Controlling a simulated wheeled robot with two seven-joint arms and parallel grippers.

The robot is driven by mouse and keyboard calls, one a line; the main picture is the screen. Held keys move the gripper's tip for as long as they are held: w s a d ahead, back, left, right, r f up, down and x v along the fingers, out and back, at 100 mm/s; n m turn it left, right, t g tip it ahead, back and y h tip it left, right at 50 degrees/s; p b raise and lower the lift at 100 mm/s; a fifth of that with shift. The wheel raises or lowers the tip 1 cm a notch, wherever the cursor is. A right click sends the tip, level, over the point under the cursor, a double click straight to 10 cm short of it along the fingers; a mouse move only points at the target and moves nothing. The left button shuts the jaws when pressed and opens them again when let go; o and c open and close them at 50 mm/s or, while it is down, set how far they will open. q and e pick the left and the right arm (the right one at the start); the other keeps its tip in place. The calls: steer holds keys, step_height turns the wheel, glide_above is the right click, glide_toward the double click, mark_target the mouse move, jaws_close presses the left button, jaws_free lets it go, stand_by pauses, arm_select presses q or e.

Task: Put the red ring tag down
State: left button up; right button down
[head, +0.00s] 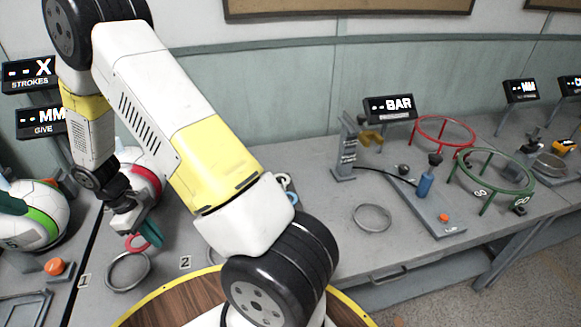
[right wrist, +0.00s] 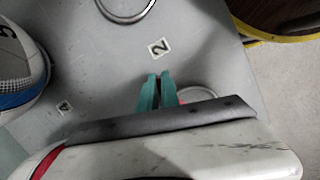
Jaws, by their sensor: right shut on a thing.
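The red ring tag (head: 132,245) shows beside the teal fingertips of my right gripper (head: 150,234), above the grey bench. My right gripper is shut on the tag. In the right wrist view the teal fingers (right wrist: 158,92) are close together, and a small piece of red (right wrist: 183,100) shows just right of them. Most of the tag is hidden there by my own wrist. My left gripper is not in view.
A metal ring (head: 127,272) lies on the bench just below the tag, near the label 2 (head: 185,262). A red-striped ball (head: 143,172) stands behind the gripper and a green-striped ball (head: 38,215) to its left. Another metal ring (head: 372,217) lies farther right.

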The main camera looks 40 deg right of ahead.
steer(key=a+n, duration=0.1)
steer(key=s+a+f+n+h, duration=0.1)
steer(key=s+a+f+n, duration=0.1)
steer(key=shift+a+f, duration=0.15)
steer(key=shift+a, duration=0.2)
glide_above(197, 230)
steer(key=a, duration=0.2)
steer(key=shift+x, duration=0.8)
steer(key=shift+w+d+f, duration=0.1)
steer(key=shift+f, duration=0.75)
steer(key=shift+w+d+f, duration=0.1)
steer(key=shift+d+f, duration=0.05)
steer(key=shift+f, duration=0.75)
steer(key=shift+f, duration=0.1)
steer(key=c, duration=1.6)
jaws_free()
